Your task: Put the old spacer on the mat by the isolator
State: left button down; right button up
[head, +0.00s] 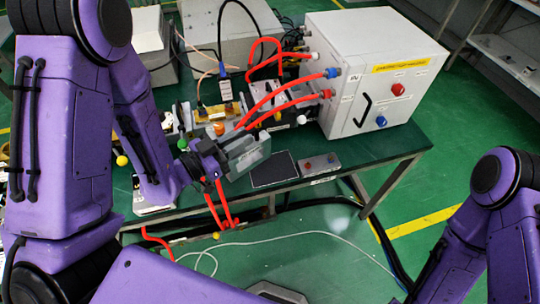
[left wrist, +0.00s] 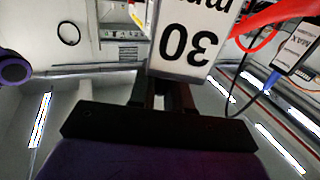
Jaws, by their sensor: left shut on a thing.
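My left gripper (head: 238,150) reaches in from the left over the front of the green bench and is shut on the spacer (head: 250,158), a grey block. In the left wrist view the spacer (left wrist: 190,45) shows a pale face with an upside-down "30" label, beyond the fingers (left wrist: 162,95). The dark mat (head: 273,169) lies flat on the bench's front edge, just right of and below the held spacer. The mat looks bare. I cannot tell for sure which bench part is the isolator. My right gripper is out of view; only its arm shows.
A white cabinet (head: 362,75) with red and blue knobs stands on the bench's right. Red cables (head: 270,97) run from it, close behind the gripper. A small grey box (head: 320,164) with buttons sits right of the mat. A yellow ball knob (head: 122,160) is at left.

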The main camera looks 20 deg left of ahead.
aim_at(266, 133)
pick_arm(q)
jog(key=w+f+b, duration=0.1)
jog(key=b, duration=0.1)
jog(key=w+d+f+b, duration=0.1)
jog(key=w+b, duration=0.1)
jog(key=w+f+b, duration=0.1)
jog(key=b, duration=0.1)
jog(key=shift+w+d+f+b, duration=0.1)
jog(key=shift+w+d+b, duration=0.2)
jog(key=shift+w+b, duration=0.1)
jog(key=shift+w+d+f+b, duration=0.25)
jog(key=shift+f+b, duration=0.2)
jog(key=shift+b, duration=0.15)
jog(key=shift+w+d+f+b, duration=0.25)
jog(key=shift+f+b, duration=0.15)
jog(key=shift+b, duration=0.15)
jog(key=w+d+f, duration=0.1)
jog(key=w+f, duration=0.2)
jog(key=f, duration=0.3)
jog(key=shift+d+p, duration=0.2)
jog(key=shift+p, duration=0.2)
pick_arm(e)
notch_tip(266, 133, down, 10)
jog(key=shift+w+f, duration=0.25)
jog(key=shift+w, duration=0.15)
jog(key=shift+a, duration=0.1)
